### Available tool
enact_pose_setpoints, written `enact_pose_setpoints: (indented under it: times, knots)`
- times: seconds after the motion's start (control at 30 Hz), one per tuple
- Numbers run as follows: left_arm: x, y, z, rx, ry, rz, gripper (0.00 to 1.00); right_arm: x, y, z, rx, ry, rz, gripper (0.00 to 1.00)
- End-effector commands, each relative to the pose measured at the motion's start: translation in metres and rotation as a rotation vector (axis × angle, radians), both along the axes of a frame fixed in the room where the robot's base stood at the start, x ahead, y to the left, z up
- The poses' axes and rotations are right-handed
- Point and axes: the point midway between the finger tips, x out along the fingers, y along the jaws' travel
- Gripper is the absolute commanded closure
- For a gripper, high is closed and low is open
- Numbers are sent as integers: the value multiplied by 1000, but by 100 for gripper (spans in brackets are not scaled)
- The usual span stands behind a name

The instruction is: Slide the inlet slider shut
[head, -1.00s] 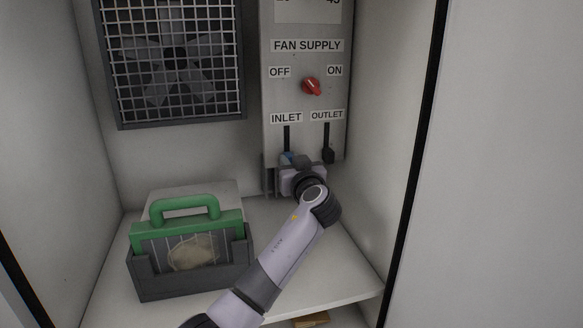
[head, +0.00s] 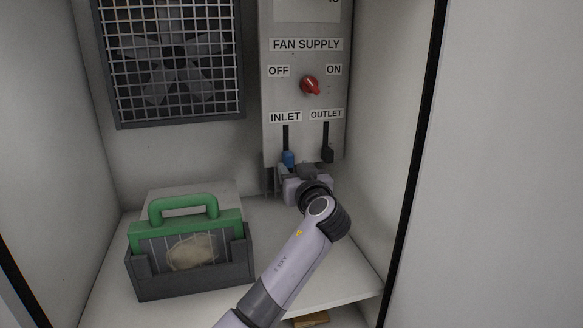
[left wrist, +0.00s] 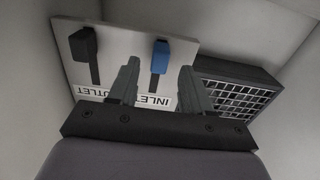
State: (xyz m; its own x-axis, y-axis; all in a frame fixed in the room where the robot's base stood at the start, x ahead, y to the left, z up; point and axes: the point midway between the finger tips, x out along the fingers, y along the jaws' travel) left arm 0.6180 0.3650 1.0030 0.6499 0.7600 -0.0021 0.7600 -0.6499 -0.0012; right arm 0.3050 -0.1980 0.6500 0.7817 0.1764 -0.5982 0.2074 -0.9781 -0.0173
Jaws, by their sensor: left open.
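The inlet slider is a blue knob (head: 288,158) at the lower end of the vertical slot under the INLET label (head: 285,117). It also shows in the left wrist view (left wrist: 160,57), which sees the panel upside down. My left gripper (head: 301,173) is just below and slightly right of the blue knob in the head view. In the left wrist view its two open fingers (left wrist: 159,72) appear on either side of the knob's line; I cannot tell their distance from it, and I see no grip. My right gripper is not in view.
The black outlet slider (head: 327,155) is close on the right, low in its slot. A red knob (head: 310,85) is above. A fan grille (head: 180,60) is at upper left. A dark box with a green handle (head: 190,270) stands on the shelf. The cabinet wall (head: 380,190) is at right.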

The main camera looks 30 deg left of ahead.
Motion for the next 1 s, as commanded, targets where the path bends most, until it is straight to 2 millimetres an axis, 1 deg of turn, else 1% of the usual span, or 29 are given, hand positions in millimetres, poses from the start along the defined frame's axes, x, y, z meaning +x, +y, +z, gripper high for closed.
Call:
enact_pose_setpoints:
  times: [0.03,0.13,0.3,0.47,1.0]
  knots:
    - [-5,-7,-2,-3,0,-2,51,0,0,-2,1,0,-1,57]
    - [-13,-17,-2,-2,1,-2,51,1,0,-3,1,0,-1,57]
    - [-22,-25,-1,-1,0,0,51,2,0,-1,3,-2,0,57]
    - [-23,-26,0,0,1,1,51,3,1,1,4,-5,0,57]
    - [-22,-26,0,-1,1,1,51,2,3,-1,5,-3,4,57]
